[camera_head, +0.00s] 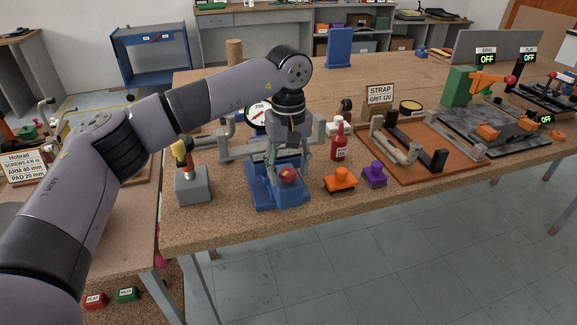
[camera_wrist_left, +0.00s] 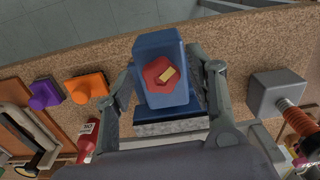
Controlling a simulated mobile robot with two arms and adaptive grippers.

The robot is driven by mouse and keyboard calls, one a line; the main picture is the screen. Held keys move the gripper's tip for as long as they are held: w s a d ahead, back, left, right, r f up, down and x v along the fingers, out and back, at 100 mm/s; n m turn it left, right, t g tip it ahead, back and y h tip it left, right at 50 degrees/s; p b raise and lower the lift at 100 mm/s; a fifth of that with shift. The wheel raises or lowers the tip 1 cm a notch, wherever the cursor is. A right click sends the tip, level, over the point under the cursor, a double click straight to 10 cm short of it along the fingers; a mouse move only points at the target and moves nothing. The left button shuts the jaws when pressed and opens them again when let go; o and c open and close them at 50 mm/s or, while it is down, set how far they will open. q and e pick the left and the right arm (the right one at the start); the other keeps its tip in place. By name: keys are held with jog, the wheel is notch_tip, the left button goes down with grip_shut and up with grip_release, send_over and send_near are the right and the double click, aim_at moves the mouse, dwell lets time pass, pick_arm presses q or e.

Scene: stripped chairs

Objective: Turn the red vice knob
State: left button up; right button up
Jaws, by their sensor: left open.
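The red vice knob (camera_head: 287,175) sits on the front of a blue vice (camera_head: 262,196) near the front edge of the workbench. In the left wrist view the knob (camera_wrist_left: 160,75) is red with angular sides and a yellow mark, on the blue vice body (camera_wrist_left: 158,50). My left gripper (camera_head: 287,165) is above the vice, pointing down. In the left wrist view its two fingers (camera_wrist_left: 166,82) stand open, one on each side of the blue vice body and knob. Whether either finger touches the vice I cannot tell. My right gripper is not in view.
A grey block holding a yellow-handled tool (camera_head: 193,186) stands left of the vice. A red bottle (camera_head: 339,142), an orange block (camera_head: 339,181) and a purple block (camera_head: 374,175) stand to its right. A brown tray (camera_head: 420,168) lies further right. The floor in front is clear.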

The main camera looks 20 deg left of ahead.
pick_arm(q)
jog(key=c, duration=1.2)
jog(key=shift+n, duration=0.3)
